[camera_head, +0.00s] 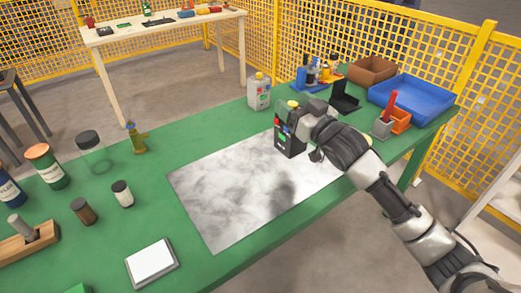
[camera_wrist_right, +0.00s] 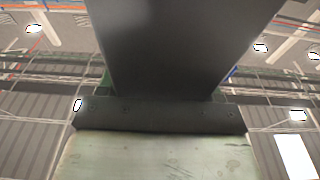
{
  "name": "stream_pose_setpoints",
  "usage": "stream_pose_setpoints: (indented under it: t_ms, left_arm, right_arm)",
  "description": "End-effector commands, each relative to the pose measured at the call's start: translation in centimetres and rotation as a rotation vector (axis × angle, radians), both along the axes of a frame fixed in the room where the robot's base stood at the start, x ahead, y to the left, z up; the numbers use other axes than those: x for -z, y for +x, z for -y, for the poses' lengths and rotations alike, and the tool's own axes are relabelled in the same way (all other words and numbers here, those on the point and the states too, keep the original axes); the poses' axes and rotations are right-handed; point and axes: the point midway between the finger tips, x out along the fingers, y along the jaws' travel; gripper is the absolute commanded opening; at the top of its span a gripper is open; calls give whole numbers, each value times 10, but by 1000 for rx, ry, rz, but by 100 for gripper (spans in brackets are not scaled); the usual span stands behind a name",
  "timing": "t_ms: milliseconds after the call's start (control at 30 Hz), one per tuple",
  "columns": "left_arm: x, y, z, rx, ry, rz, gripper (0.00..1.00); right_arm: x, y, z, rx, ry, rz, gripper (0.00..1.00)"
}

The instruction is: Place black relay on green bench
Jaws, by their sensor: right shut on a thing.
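The black relay (camera_head: 291,144) is a dark upright box with small coloured parts on its face, near the far edge of the grey marbled sheet on the green bench (camera_head: 222,126). My right gripper (camera_head: 301,120) is shut on the relay from its upper right side. A faint shadow lies on the sheet nearer to me; I cannot tell whether the relay's base touches the surface. In the right wrist view a large dark body (camera_wrist_right: 190,45), probably the relay, fills the upper middle. My left gripper is not in view.
A grey-white bottle (camera_head: 259,92) stands behind the relay. A black open holder (camera_head: 344,97), a blue bin (camera_head: 411,98) and a brown bin (camera_head: 372,70) stand at the far right. Jars, cans and a white-topped scale (camera_head: 151,262) are on the left. The sheet (camera_head: 225,200) is clear.

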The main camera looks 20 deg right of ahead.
Motion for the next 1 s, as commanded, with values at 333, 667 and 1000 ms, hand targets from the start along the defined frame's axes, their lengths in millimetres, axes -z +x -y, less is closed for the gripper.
stream_pose_setpoints:
  t_ms: [333,667,1000]
  left_arm:
    - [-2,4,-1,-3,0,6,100]
    - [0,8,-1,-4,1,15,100]
    - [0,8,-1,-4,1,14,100]
  right_arm:
    - [39,-9,-68,0,4,3,7]
    - [73,-10,-75,2,0,0,7]
    - [84,-10,-75,1,1,4,7]
